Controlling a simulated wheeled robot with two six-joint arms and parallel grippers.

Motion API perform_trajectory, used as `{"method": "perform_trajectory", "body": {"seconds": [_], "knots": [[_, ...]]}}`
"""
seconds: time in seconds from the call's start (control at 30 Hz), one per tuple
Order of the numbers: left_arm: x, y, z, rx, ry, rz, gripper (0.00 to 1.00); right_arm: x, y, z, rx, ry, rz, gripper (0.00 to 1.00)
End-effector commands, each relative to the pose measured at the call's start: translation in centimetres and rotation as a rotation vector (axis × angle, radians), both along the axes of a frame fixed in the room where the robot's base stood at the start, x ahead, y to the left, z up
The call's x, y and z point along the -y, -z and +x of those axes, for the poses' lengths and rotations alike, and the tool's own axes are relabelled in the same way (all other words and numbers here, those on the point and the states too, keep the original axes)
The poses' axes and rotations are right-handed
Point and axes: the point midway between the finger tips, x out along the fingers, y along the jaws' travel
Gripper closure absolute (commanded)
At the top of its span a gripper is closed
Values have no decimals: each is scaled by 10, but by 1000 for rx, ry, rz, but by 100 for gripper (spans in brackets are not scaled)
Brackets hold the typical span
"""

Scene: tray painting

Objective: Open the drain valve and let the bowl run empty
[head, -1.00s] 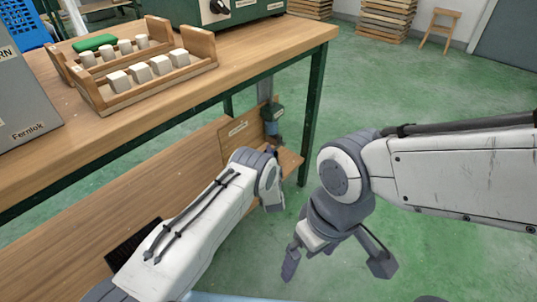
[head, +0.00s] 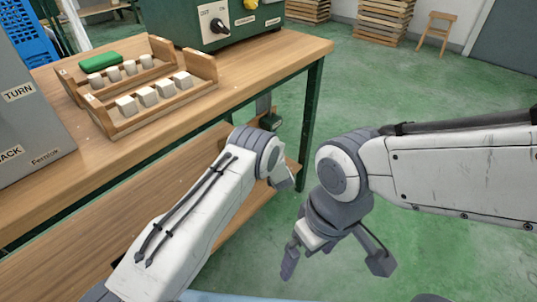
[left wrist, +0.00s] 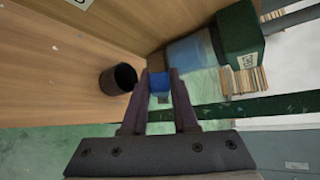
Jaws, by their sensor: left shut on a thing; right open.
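In the left wrist view, my left gripper (left wrist: 160,76) is shut on a small blue part (left wrist: 159,86), seemingly the drain valve. A clear, bluish bowl (left wrist: 190,52) sits close beyond the fingertips, joined to a green housing (left wrist: 240,42). I cannot tell the liquid level or whether the valve is turned. In the head view, a bit of the green housing (head: 271,121) shows past my left wrist, which hides the bowl, the valve and the left fingertips. My right gripper (head: 335,262) is open and empty over the green floor.
A dark cup (left wrist: 118,78) stands near the left fingers against the wooden boards. The workbench (head: 245,82) holds a wooden rack (head: 160,112) of white blocks, a green machine (head: 240,35) and a grey box (head: 30,110).

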Motion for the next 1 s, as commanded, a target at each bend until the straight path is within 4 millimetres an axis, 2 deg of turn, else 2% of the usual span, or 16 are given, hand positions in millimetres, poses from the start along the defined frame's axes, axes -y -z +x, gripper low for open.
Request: {"method": "perform_trajectory", "body": {"seconds": [0.57,0.6,0.63,0.67,1.0], "knots": [[2,-3,2,-30,0,23,100,0,-2,0,0,0,0,0],[2,-3,2,-30,0,23,61,0,-2,0,0,0,0,0],[2,-3,2,-30,0,23,50,0,-2,0,0,0,0,0],[2,-3,2,-30,0,23,43,0,-2,0,0,0,0,0],[2,-4,0,-31,-1,23,43,0,-3,0,0,0,0,0]]}}
